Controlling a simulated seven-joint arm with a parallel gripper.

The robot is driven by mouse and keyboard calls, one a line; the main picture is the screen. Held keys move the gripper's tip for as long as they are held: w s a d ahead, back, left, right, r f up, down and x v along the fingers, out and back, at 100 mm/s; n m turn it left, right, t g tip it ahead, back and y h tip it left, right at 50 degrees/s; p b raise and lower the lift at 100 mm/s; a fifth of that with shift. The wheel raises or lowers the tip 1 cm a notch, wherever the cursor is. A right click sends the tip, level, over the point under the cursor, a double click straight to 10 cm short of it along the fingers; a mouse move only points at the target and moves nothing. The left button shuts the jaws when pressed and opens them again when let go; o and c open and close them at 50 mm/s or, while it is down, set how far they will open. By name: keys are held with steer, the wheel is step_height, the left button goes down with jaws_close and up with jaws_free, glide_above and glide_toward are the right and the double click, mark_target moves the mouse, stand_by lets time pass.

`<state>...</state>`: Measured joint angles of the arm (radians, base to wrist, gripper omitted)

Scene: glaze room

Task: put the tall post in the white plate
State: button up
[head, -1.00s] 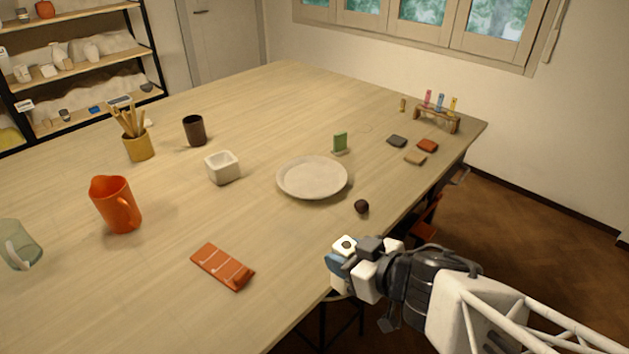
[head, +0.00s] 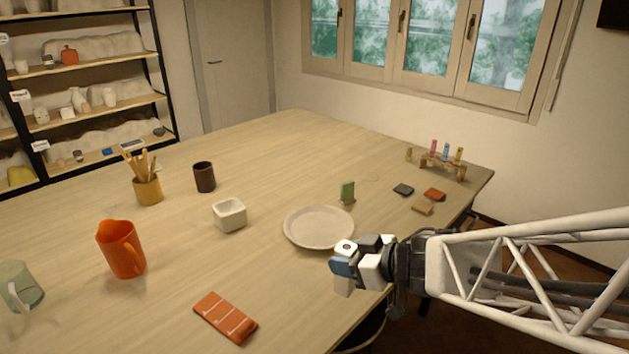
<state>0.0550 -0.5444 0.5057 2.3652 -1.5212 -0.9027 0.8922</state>
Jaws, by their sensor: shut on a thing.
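The white plate (head: 318,227) lies flat and empty on the table, right of the table's middle in the head view. My gripper (head: 342,266) is shut on a pale, square-sided post (head: 345,287) with a dark hole in its top end, which I take to be the tall post. The post is held roughly upright. A blue finger covers its middle, so only its top and lower end show. The gripper appears just in front of the plate's near right rim, and its wrist parts overlap that rim in the picture. The height of the post above the table is hard to tell.
A green block on a stand (head: 347,191) is just behind the plate. A white square bowl (head: 230,215) stands left of it. An orange jug (head: 121,249), a dark cup (head: 204,177) and a red-brown tile strip (head: 226,318) are farther left. A small rack (head: 443,167) is back right.

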steer(key=w+d+f+n+g+y, duration=0.1)
steer(key=w+n+g, duration=0.1)
steer(key=w, duration=0.7)
steer(key=shift+w+d+f+g+y, duration=0.25)
steer(key=shift+d+g+y, duration=0.05)
stand_by(0.3)
steer(key=w+a+f, duration=0.1)
steer(key=w+a, duration=0.1)
steer(key=w, duration=1.3)
steer(key=shift+a+f, duration=0.2)
steer(key=shift+a, duration=0.1)
steer(key=shift+w+a+f, duration=0.1)
steer(key=shift+w+f, duration=0.1)
steer(key=shift+f, duration=0.7)
steer(key=shift+w+f, duration=0.15)
steer(key=shift+f, duration=0.75)
